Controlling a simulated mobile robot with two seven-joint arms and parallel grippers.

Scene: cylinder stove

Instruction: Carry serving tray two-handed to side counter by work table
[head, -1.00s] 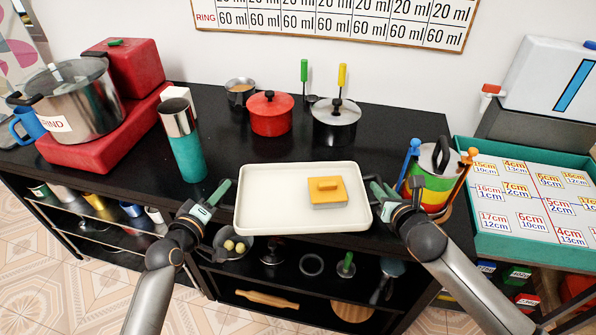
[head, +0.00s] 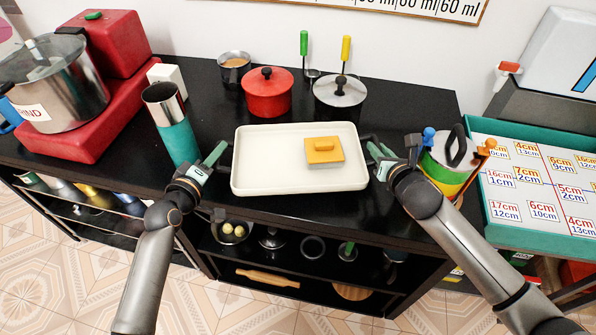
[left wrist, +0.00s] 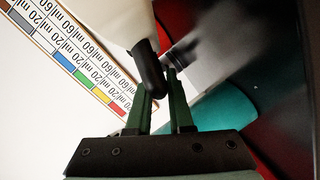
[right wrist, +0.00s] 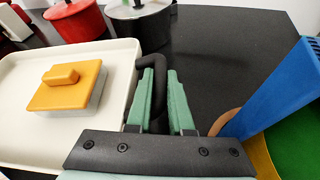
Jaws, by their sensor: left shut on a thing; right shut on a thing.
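The serving tray (head: 275,181) is a cream rectangle with dark handles at its two short ends. It is over the front of the black counter (head: 215,105) and looks level; I cannot tell whether it touches the top. A yellow block with a grip (head: 323,150) and a grey underside sits on it, right of middle. My left gripper (head: 219,153) is shut on the left handle, shown dark in the left wrist view (left wrist: 148,70). My right gripper (head: 372,146) is shut on the right handle, also in the right wrist view (right wrist: 155,50).
A teal and steel flask (head: 178,139) stands close to my left gripper. A striped canister (head: 440,172) stands close to my right gripper. A red pot (head: 267,95) and a steel pot (head: 340,92) are behind the tray. A teal-edged numbered board (head: 545,190) lies at right.

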